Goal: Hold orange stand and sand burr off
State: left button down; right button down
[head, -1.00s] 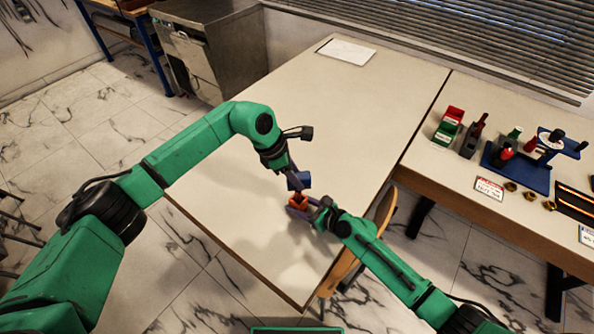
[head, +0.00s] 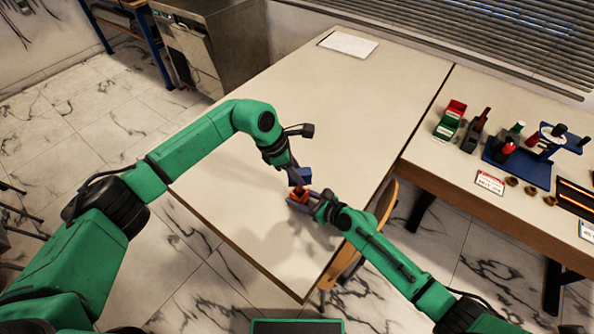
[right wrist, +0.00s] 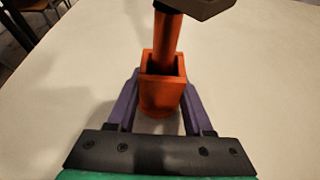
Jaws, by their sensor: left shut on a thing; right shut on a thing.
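The orange stand (head: 297,198) is an open-topped square holder over the near part of the pale table. My right gripper (head: 309,200) is shut on it. In the right wrist view the purple fingers grip the stand (right wrist: 162,95) from both sides, and an orange post (right wrist: 167,40) rises from its opening. A dark grey piece (right wrist: 198,7) at the top edge is cut off; I cannot tell what it is. Whether the block touches the stand is unclear.
The pale table (head: 330,110) is clear apart from a white sheet (head: 348,44) at its far end. A bench at right holds red and green bins (head: 450,120), a blue fixture (head: 520,165) and small brass parts. A wooden chair (head: 385,205) stands at the near right edge.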

pick_arm(q)
jog(key=shift+f, duration=0.4)
jog(key=shift+d, duration=0.1)
jog(key=shift+d, duration=0.7)
jog(key=shift+f, duration=0.1)
jog(key=shift+s+a+f, duration=0.1)
jog(key=shift+s+a, duration=0.05)
jog(key=shift+a, duration=0.7)
jog(key=shift+s+a+f, duration=0.1)
jog(key=shift+a, duration=0.75)
jog(key=shift+w+d, duration=0.15)
jog(key=shift+d, duration=1.4)
